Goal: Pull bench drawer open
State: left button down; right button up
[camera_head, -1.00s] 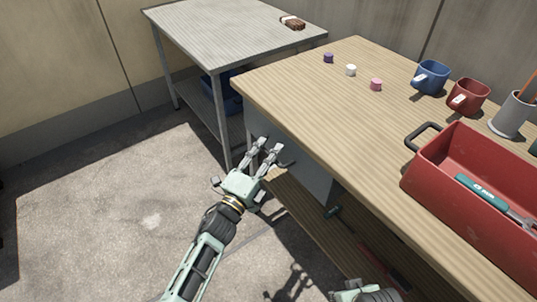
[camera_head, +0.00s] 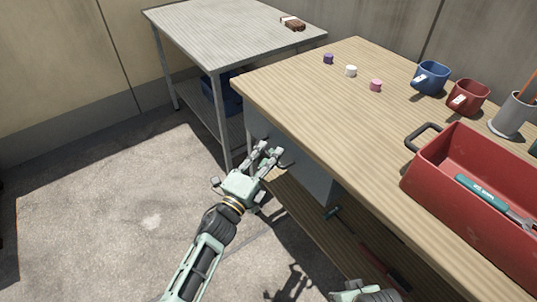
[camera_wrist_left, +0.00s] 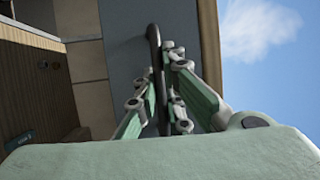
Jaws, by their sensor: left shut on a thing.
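The bench drawer has a grey front (camera_head: 312,180) under the wooden bench top. It also shows in the left wrist view (camera_wrist_left: 125,35). Its dark bar handle (camera_head: 287,164) sticks out from the front, and in the left wrist view the handle (camera_wrist_left: 154,45) runs between my fingers. My left gripper (camera_head: 268,151) is shut on the handle; its fingers also show in the left wrist view (camera_wrist_left: 164,85). I see no clear gap that shows the drawer out from the bench. Part of my right arm's end (camera_head: 364,292) shows at the bottom edge, its fingers not visible.
The bench top (camera_head: 310,95) holds small coloured pieces, a blue mug (camera_head: 431,77), a red mug (camera_head: 467,97) and a red toolbox (camera_head: 480,232). A lower shelf (camera_head: 325,240) lies below the drawer. A grey table (camera_head: 225,35) stands behind. The floor at left is clear.

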pick_arm(q)
jog(key=shift+s+a, duration=0.1)
